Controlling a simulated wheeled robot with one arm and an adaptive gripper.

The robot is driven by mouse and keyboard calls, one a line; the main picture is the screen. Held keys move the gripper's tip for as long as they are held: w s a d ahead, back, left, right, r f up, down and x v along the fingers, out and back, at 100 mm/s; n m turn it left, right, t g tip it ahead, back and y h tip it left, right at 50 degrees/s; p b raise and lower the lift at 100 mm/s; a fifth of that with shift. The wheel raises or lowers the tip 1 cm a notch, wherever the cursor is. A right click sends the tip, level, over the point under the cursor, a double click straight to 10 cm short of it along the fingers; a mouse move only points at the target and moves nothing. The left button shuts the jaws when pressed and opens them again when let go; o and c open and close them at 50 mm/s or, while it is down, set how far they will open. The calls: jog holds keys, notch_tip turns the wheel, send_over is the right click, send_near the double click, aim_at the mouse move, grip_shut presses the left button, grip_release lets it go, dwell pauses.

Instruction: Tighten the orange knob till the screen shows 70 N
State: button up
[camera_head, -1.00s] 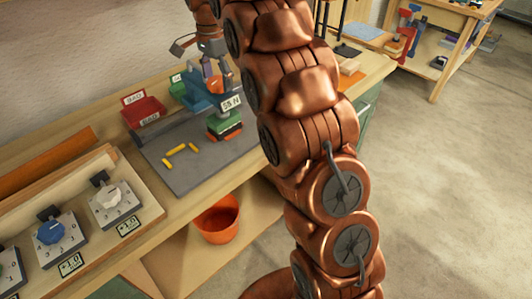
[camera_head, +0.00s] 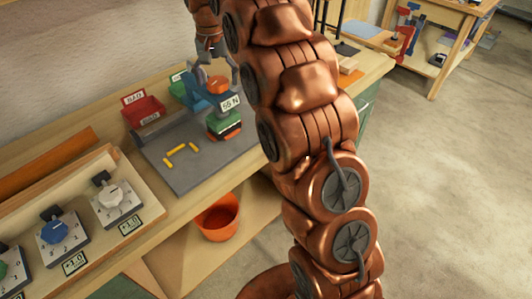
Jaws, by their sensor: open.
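The orange knob (camera_head: 217,85) sits on top of a small clamp-like device on the grey bench mat, with blue and green parts around it. The white screen (camera_head: 230,103) beside the knob shows a number in the fifties with N; its second digit is too small to read surely. My gripper (camera_head: 219,69) is open and points down just above the knob. The fingers look spread and the knob's top shows below them. I cannot tell whether a finger touches it.
A red bin (camera_head: 143,110) marked BAD stands left of the device. Yellow pegs (camera_head: 175,151) lie on the grey mat (camera_head: 195,178). Dial boxes (camera_head: 118,204) line the bench's near left. An orange bucket (camera_head: 217,219) stands below. My arm hides the bench right of the device.

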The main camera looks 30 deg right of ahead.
aim_at(219, 86)
jog(key=n+p, duration=0.2)
jog(key=n, duration=0.3)
jog(key=shift+r, duration=0.15)
jog(key=n+p, duration=0.3)
jog(key=n, duration=0.1)
jog(key=n+p, duration=0.5)
jog(key=shift+r+p, duration=0.15)
jog(key=shift+p, duration=0.25)
jog(key=n+p, duration=0.3)
jog(key=p, duration=0.1)
jog(key=shift+s, duration=0.1)
jog(key=shift+r+b, duration=0.1)
jog(key=shift+b, duration=0.5)
jog(key=shift+r+b, duration=1.35)
jog(key=shift+r, duration=2.1)
jog(key=shift+s+a+m+b, duration=0.15)
jog(key=shift+s+m+b, duration=0.2)
jog(key=shift+s, duration=0.9)
jog(key=s+f+m+b, duration=0.3)
jog(key=s+m, duration=0.1)
jog(key=s, duration=1)
jog(key=s+f+m+g+b, duration=0.1)
jog(key=s+f+m+b, duration=0.3)
jog(key=s, duration=1)
jog(key=shift+f, duration=0.25)
jog(key=shift+a, duration=0.1)
